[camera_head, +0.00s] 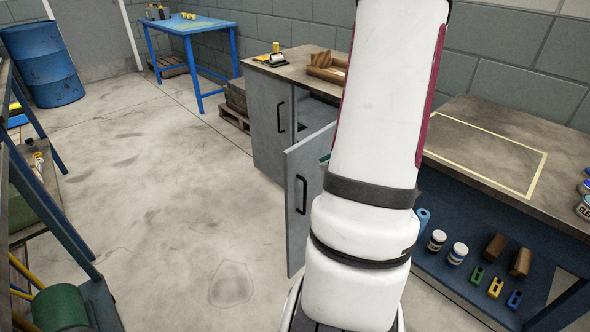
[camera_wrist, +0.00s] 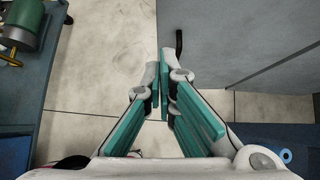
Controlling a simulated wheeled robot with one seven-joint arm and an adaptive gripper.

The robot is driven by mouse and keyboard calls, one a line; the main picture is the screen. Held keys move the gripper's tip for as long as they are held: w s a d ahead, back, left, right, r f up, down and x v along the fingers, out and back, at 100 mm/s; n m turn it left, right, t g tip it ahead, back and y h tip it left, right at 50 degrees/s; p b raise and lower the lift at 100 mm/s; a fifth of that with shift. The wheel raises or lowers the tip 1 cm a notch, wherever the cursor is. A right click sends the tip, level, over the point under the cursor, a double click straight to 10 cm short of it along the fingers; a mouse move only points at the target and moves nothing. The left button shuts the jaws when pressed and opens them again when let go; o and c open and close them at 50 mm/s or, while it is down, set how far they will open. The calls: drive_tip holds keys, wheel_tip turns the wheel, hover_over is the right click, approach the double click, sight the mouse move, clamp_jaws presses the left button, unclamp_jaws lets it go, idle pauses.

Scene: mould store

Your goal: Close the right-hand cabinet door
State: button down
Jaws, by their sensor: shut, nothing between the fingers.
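The grey cabinet (camera_head: 268,115) stands against the back wall. Its left-hand door is shut, with a black handle (camera_head: 281,117). The right-hand door (camera_head: 312,205) stands open, swung out towards me, with a black bar handle (camera_head: 302,195). My arm hides part of this door and most of the cabinet opening. In the wrist view, my gripper (camera_wrist: 160,78) is shut and empty, its teal-padded fingers together. A grey door panel (camera_wrist: 245,45) fills the upper right there, and its dark handle (camera_wrist: 179,43) is just beyond the fingertips. I cannot tell whether the fingers touch the door.
A workbench (camera_head: 480,150) with jars and blocks on its lower shelf stands at the right. A blue rack (camera_head: 75,240) with a green drum is at the left. Open concrete floor (camera_head: 190,200) lies between. A blue table (camera_head: 190,30) and barrel (camera_head: 42,65) are at the back.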

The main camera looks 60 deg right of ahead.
drive_tip(key=b, duration=0.3)
approach(288, 171)
wheel_tip(288, 171, down, 4)
drive_tip(key=shift+w+d+r, duration=0.1)
drive_tip(key=shift+w+d, duration=0.1)
drive_tip(key=shift+w, duration=0.6)
drive_tip(key=shift+w+d+r, duration=0.15)
drive_tip(key=shift+w, duration=0.65)
